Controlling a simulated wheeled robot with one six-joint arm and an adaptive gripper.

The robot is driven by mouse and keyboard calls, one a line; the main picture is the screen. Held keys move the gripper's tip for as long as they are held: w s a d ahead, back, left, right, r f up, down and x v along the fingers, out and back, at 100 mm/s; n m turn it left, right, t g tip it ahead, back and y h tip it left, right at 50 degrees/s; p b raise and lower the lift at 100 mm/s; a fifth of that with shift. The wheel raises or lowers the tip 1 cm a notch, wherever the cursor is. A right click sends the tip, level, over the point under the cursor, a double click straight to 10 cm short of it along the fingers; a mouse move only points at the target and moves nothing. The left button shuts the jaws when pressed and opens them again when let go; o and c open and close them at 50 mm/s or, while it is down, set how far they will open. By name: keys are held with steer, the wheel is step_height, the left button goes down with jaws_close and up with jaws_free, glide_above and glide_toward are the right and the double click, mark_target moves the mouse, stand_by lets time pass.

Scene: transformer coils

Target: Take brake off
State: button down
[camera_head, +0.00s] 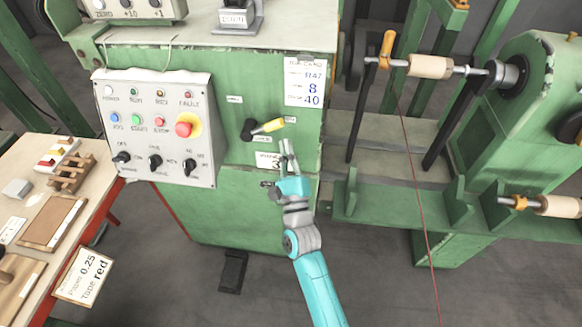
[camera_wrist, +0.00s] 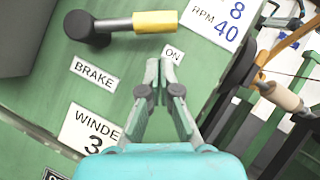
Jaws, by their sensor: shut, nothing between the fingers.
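The brake lever has a black hub (camera_head: 248,130) and a yellow grip (camera_head: 270,126) and sits on the green machine front. In the head view its grip points right and slightly up. In the wrist view the yellow grip (camera_wrist: 155,21) lies beside the "ON" label (camera_wrist: 173,54), with the "BRAKE" label (camera_wrist: 94,74) below the lever. My gripper (camera_head: 288,147) is just below the grip in the head view, apart from it. In the wrist view my gripper (camera_wrist: 161,66) has its fingertips together, empty, below the grip near the "ON" label.
A control panel (camera_head: 153,128) with knobs and a red button stands left of the lever. A winding shaft with a wooden spool (camera_head: 430,66) and a red wire (camera_head: 414,170) are at right. A bench (camera_head: 52,219) with tools is at left.

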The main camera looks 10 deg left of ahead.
mark_target(272, 126)
steer(key=shift+w+a+r, duration=0.1)
steer(key=shift+a+r, duration=0.25)
steer(key=shift+r, duration=0.3)
steer(key=shift+w+a+r, duration=0.1)
steer(key=shift+a+r, duration=0.25)
steer(key=shift+r, duration=0.25)
steer(key=shift+a+r+n+g+y, duration=0.1)
steer(key=shift+r+n+g+y, duration=0.35)
steer(key=shift+n+y, duration=0.4)
steer(key=shift+a+r+n+g+y, duration=0.3)
steer(key=shift+r+n+g, duration=0.3)
steer(key=shift+n, duration=0.5)
steer(key=shift+a+r+n+g+y, duration=0.25)
steer(key=shift+r+n+g, duration=0.35)
steer(key=shift+n, duration=0.55)
steer(key=shift+a+r+n+g+y, duration=0.35)
steer(key=shift+r+n, duration=0.4)
steer(key=shift+n, duration=0.35)
steer(key=shift+w+a+r+n+g, duration=0.1)
steer(key=shift+a+r+n+g, duration=0.35)
steer(key=shift+a+n, duration=0.3)
steer(key=shift+s+a+r+n+g, duration=0.1)
steer(key=shift+a+r+n+g, duration=0.4)
steer(key=shift+n, duration=0.4)
steer(key=shift+w+a+r+n+g, duration=0.1)
steer(key=shift+a+r+n+g, duration=0.2)
steer(key=shift+a+n+g, duration=0.4)
steer(key=shift+a, duration=0.15)
